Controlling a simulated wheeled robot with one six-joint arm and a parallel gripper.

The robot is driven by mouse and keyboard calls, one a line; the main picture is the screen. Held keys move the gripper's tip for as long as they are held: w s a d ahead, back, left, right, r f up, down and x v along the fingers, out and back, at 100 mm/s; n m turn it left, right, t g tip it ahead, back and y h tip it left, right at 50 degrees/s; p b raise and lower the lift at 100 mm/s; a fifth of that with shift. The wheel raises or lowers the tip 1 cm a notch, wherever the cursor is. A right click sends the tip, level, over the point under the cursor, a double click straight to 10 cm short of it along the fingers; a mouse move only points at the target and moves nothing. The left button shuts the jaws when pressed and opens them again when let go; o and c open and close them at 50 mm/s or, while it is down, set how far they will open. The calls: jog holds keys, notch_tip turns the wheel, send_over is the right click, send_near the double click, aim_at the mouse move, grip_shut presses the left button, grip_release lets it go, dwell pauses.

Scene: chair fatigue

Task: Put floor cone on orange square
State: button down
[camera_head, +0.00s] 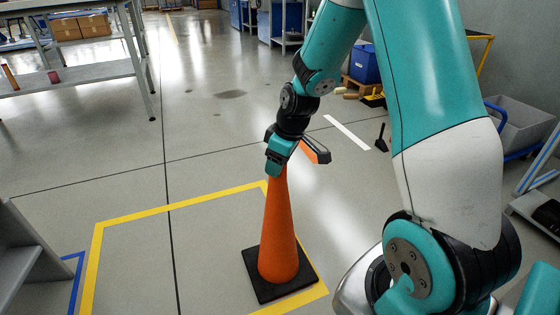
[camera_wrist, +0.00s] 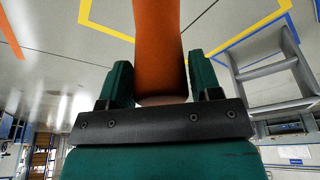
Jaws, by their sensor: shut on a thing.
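The orange floor cone (camera_head: 278,232) stands upright on its black square base, over the right side of a yellow floor outline; I cannot tell whether the base touches the floor. My gripper (camera_head: 278,160) is shut on its narrow top. In the wrist view the orange cone (camera_wrist: 157,40) sits between the green fingers of my gripper (camera_wrist: 156,82). An orange strip (camera_head: 309,153) shows right of my gripper, partly hidden by a dark wrist part. The wrist view shows an orange floor strip (camera_wrist: 9,35) at the upper left edge. No whole orange square is visible.
The yellow outline (camera_head: 160,212) encloses bare floor left of the cone. A blue floor line (camera_head: 77,282) and a grey step (camera_head: 22,262) are at the left. A workbench (camera_head: 85,72) stands upper left. A grey bin (camera_head: 520,130) stands right. Open floor lies beyond the cone.

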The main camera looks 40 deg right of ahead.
jog(key=shift+c, duration=1.5)
grip_release()
jog(key=p+v, duration=0.6)
jog(key=v, duration=0.6)
jog(key=s+a+r+g+y, duration=0.1)
jog(key=s+a+r, duration=0.3)
jog(key=a, duration=0.5)
jog(key=s+a+r+y, duration=0.1)
jog(key=s+a+r, duration=0.25)
jog(key=a, duration=0.45)
jog(key=s+a+r+g, duration=0.1)
jog(key=s+a, duration=0.2)
jog(key=s, duration=0.3)
jog(key=s+a+r+n, duration=0.1)
jog(key=s+a, duration=0.2)
jog(key=s, duration=0.3)
jog(key=shift+a+r+g+y, duration=0.3)
jog(key=shift+a+g, duration=0.1)
